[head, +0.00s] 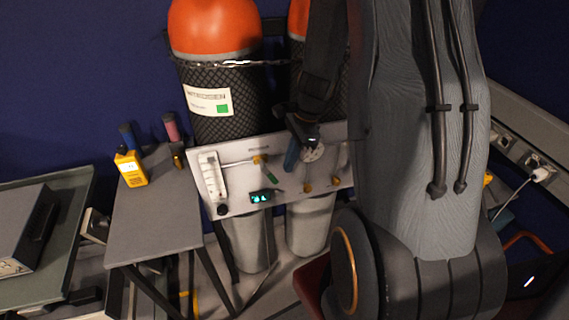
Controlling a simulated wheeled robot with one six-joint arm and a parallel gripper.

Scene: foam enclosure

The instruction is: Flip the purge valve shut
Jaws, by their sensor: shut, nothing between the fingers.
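A grey valve panel (237,202) hangs in front of the gas cylinders. I cannot read which valve is labelled purge. My gripper (302,135) is in front of the panel's upper edge, close to the top of the blue lever. It is shut and holds nothing. Whether it touches the lever cannot be told. My arm hides the panel's right end.
A chained nitrogen cylinder (215,75) stands behind. At left, a grey side table (150,217) holds a yellow meter (130,168) and small bottles.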

